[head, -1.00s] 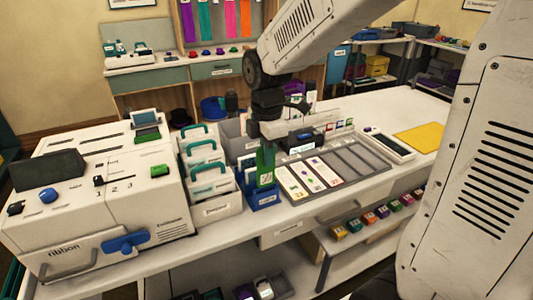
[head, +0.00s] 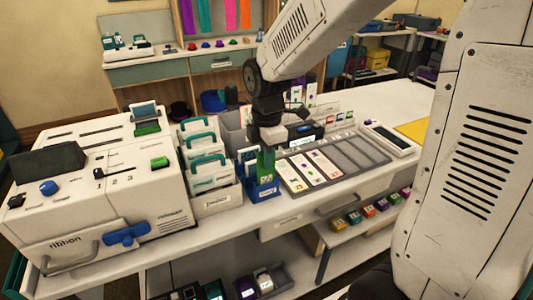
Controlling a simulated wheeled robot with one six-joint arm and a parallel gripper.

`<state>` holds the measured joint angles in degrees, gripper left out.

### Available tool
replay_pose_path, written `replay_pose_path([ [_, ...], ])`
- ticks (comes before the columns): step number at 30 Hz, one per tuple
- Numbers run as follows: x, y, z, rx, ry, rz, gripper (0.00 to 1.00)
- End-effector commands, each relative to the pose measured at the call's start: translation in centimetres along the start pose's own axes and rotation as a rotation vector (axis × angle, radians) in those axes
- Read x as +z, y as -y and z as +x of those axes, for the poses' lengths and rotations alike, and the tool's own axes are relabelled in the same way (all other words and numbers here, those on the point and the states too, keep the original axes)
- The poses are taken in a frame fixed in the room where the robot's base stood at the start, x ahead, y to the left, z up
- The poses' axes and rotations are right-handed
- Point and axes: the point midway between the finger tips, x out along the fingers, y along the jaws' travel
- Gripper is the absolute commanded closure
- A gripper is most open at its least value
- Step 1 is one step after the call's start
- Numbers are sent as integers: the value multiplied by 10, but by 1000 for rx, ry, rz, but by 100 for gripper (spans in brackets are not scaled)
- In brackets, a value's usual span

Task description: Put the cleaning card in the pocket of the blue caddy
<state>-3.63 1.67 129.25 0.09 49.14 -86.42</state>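The blue caddy (head: 263,191) stands on the counter near its front edge, between the white caddies and the card tray. My gripper (head: 268,143) points down above it. It appears shut on a green card (head: 266,163), which I take to be the cleaning card. The card hangs upright, and its lower end overlaps the blue caddy in the picture. I cannot tell whether it is inside the pocket or in front of or behind it. The fingertips are small and partly hidden.
White caddies with teal handles (head: 208,164) stand close on the left, beside the large white ribbon printer (head: 130,190). A grey tray (head: 352,157) with several white cards lies on the right. A yellow mat (head: 412,130) lies farther right.

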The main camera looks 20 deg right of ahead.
Motion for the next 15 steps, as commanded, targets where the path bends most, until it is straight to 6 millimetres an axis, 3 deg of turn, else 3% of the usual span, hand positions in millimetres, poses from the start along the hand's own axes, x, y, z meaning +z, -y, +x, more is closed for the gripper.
replay_pose_path([
  [15,0,0,18,0,0,0,100],
])
